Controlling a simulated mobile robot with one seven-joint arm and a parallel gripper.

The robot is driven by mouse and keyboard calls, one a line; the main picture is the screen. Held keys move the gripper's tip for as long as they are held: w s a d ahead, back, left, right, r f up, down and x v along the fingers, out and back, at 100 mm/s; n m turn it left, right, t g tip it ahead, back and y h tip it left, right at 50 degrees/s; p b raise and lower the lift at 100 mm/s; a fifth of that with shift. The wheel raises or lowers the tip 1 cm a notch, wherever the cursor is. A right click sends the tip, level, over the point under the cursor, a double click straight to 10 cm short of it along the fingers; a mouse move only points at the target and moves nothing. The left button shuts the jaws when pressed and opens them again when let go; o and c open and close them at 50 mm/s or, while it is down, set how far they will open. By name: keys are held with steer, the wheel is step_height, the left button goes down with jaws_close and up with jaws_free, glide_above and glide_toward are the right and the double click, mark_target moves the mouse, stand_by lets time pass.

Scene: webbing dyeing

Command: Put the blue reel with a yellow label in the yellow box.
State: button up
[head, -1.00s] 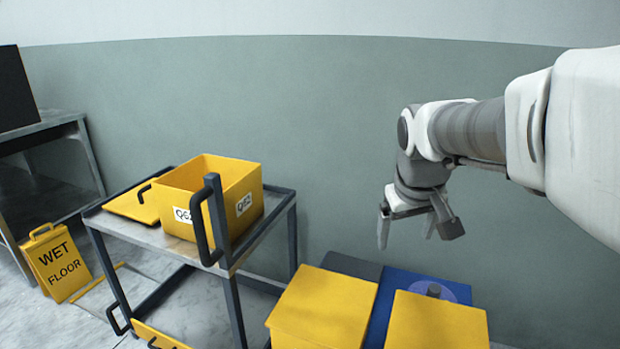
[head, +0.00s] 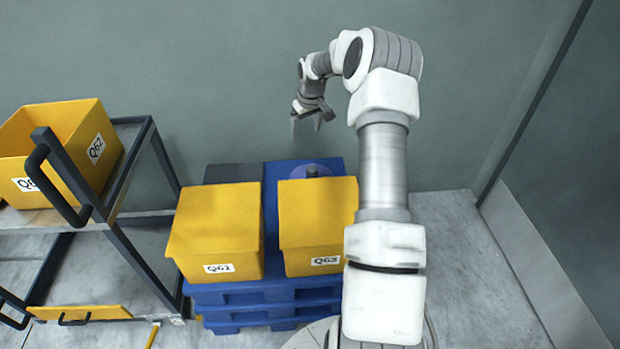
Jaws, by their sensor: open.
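A blue reel (head: 312,171) with a dark hub sits on the blue pallet stack (head: 274,214), behind a yellow box marked Q63. Only its top and hub show, and no yellow label can be made out. An open yellow box marked Q62 (head: 97,118) stands on the cart at the left. My gripper (head: 307,130) is open and empty, pointing down above the back of the pallet, apart from the reel.
Yellow boxes marked Q61 (head: 215,230) and Q63 (head: 318,225) stand on the pallet's front half. A dark grey block (head: 233,173) lies behind Q61. The cart's black handle (head: 58,180) sticks up beside Q62. A wall (head: 225,80) is close behind.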

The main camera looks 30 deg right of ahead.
glide_toward(312, 169)
steer(key=shift+m, duration=0.4)
steer(key=b+x, duration=0.3)
steer(key=x, duration=0.2)
steer(key=shift+d+f, duration=0.2)
steer(key=shift+b+x, duration=1.75)
steer(key=shift+x, duration=1.1)
steer(key=shift+a, duration=0.1)
jaws_close()
steer(key=shift+r, duration=0.1)
